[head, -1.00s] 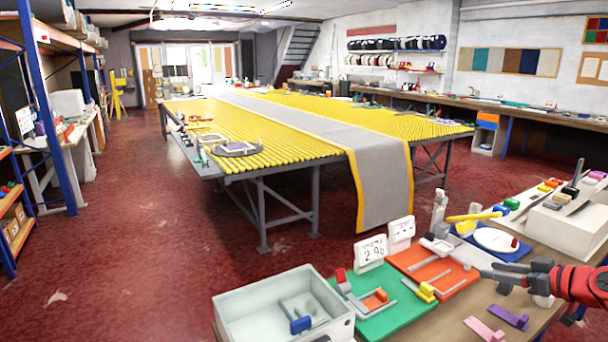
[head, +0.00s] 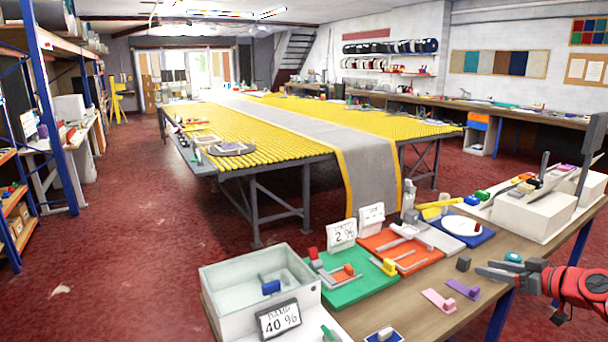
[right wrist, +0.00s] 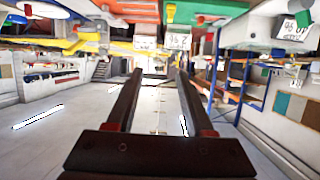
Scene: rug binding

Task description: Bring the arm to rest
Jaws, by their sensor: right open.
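My right arm comes in from the right edge of the head view, with a red wrist. Its gripper (head: 492,271) is open and empty, and points left near the right edge of the wooden bench (head: 415,315). In the right wrist view its two dark fingers (right wrist: 168,76) stand apart with nothing between them. The gripper looks apart from the bench's small parts, though its exact height is unclear. My left gripper is not in view.
Near the gripper lie a purple piece (head: 462,289), a pink piece (head: 438,300) and a dark block (head: 463,263). Green (head: 350,287) and orange (head: 412,252) boards, a grey bin (head: 222,285) and a white fixture (head: 530,215) crowd the bench. Red floor (head: 130,270) is open at left.

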